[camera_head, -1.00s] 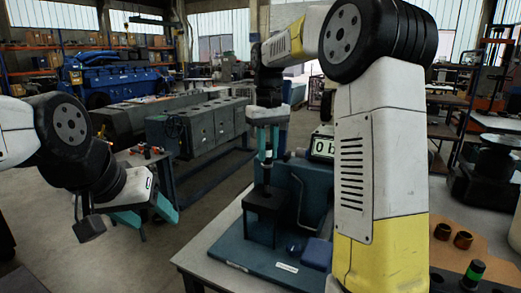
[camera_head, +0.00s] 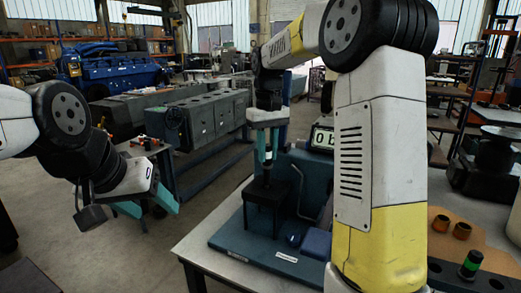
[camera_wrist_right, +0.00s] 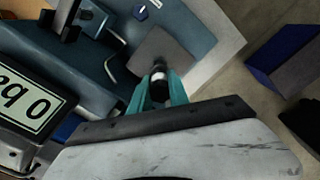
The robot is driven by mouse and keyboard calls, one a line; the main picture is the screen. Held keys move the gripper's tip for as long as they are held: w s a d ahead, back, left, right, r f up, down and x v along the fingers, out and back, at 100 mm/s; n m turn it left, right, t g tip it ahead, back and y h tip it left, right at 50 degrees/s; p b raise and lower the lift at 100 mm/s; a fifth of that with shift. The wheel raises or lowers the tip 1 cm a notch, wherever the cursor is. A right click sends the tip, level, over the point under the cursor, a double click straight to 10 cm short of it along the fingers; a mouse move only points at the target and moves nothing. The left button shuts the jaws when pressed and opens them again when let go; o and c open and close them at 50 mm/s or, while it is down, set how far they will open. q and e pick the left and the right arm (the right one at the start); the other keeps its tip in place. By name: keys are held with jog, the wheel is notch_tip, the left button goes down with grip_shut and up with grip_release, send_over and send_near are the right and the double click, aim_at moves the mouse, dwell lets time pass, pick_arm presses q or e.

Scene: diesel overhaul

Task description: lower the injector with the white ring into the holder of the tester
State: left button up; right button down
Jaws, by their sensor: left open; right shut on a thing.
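My right gripper (camera_head: 265,152) is shut on the injector with the white ring (camera_wrist_right: 159,76). It holds the injector upright over the black holder (camera_head: 266,192) of the tester (camera_head: 318,180). In the right wrist view the holder's top plate (camera_wrist_right: 150,47) lies just beyond the injector. The injector's lower end meets the holder's top in the head view, but I cannot tell how deep it sits. The gripper's teal fingers hide part of the injector. My left gripper (camera_head: 145,208) is open and empty, off to the left, away from the tester.
The tester's display (camera_head: 322,138) stands behind the holder. A grey bench (camera_head: 207,125) and a blue engine (camera_head: 120,68) stand further back.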

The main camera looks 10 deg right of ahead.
aim_at(267, 164)
jog(key=shift+f, duration=0.15)
dwell(0.4)
jog(key=shift+f, duration=1.75)
jog(key=shift+f, duration=1.2)
jog(key=c, duration=1.2)
grip_release()
jog(key=shift+o, duration=0.4)
